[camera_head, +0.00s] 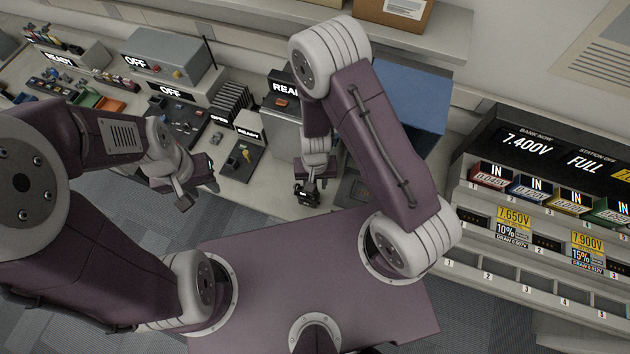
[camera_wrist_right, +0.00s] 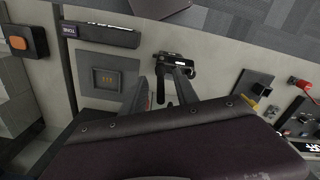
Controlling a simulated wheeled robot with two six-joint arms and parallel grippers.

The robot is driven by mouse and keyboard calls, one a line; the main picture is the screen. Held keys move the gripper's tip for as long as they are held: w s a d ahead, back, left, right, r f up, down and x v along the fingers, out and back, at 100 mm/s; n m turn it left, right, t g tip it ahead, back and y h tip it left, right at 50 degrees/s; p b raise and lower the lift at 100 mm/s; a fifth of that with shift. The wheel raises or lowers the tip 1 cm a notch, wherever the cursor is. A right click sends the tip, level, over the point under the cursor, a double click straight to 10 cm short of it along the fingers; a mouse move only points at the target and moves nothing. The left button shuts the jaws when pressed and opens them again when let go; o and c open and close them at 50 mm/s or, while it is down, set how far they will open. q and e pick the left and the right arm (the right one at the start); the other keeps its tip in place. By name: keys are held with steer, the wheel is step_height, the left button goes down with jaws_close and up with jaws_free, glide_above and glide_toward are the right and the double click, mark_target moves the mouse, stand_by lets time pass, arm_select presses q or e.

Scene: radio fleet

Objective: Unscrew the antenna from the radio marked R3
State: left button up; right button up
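A small black device (camera_wrist_right: 176,62) with a pale label strip and a dark stalk lies on the bench in the right wrist view. It looks like a radio with its antenna, but I cannot read a mark R3. My right gripper (camera_wrist_right: 163,85) has its two grey fingers apart on either side of the stalk; I cannot tell whether they touch it. In the head view my right gripper (camera_head: 308,190) points down near the bench's front edge, with the black device (camera_head: 307,198) at its tips. My left gripper (camera_head: 198,186) is open and empty, in front of the bench.
A black pad with a small yellow part (camera_head: 241,156) lies between the grippers. Grey stations marked OFF (camera_head: 165,52) and coloured bins (camera_head: 92,100) stand at the left. A battery rack (camera_head: 545,200) stands at the right. A box with an orange button (camera_wrist_right: 20,42) shows in the wrist view.

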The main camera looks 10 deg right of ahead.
steer(key=shift+s+r, duration=0.1)
steer(key=shift+s, duration=0.1)
steer(key=shift+c, duration=1.2)
steer(key=c, duration=0.5)
steer(key=shift+w, duration=0.35)
jaws_close()
steer(key=shift+s+f+n, duration=0.1)
steer(key=shift+f+n, duration=0.1)
steer(key=shift+n, duration=0.1)
steer(key=shift+d+n+b, duration=0.1)
steer(key=shift+n+b, duration=0.35)
steer(key=shift+n, duration=1.45)
arm_select(q)
steer(key=shift+s+f, duration=0.1)
steer(key=shift+f, duration=0.55)
steer(key=shift+f+b, duration=0.1)
steer(key=shift+b, duration=0.2)
